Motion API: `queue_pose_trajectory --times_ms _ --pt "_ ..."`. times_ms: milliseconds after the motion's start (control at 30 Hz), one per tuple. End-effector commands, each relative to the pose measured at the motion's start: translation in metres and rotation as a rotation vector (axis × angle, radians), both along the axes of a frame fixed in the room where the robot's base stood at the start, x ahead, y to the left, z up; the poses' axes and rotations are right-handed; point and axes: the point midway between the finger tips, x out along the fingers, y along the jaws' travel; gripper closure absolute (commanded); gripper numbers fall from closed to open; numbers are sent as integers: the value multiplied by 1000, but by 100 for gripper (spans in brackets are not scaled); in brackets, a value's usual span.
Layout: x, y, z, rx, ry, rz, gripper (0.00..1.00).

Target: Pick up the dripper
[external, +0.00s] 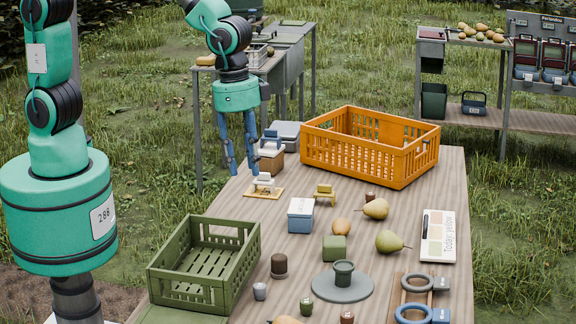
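My gripper (242,168), teal with blue fingers, hangs pointing down at the table's far left edge. Its fingers are apart, with nothing visible between them. A brown block with a white and blue top (270,155) stands just right of the fingers; contact cannot be told. I cannot tell for sure which item is the dripper. A dark green cup-like piece (344,272) sits on a round grey plate (326,290) near the front.
An orange crate (425,162) stands at the back of the wooden table and a green crate (158,285) at front left. Pears (376,209), a blue-white box (300,216), a green cube (335,248) and grey rings (417,284) crowd the middle and right.

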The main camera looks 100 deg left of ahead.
Motion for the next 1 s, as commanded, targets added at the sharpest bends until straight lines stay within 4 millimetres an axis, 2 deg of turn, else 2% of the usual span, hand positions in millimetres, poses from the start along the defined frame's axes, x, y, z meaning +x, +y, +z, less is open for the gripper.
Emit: queue_pose_trajectory --times_ms 33,300,500,667,1000 --pt "6 -5 -16 2 19 -4 66" --pt "29 -26 -95 11 89 -20 66" --pt "36 -36 -134 16 118 -27 66" --pt "38 -38 -145 17 126 -28 66" --pt "38 -38 -146 17 126 -28 66"
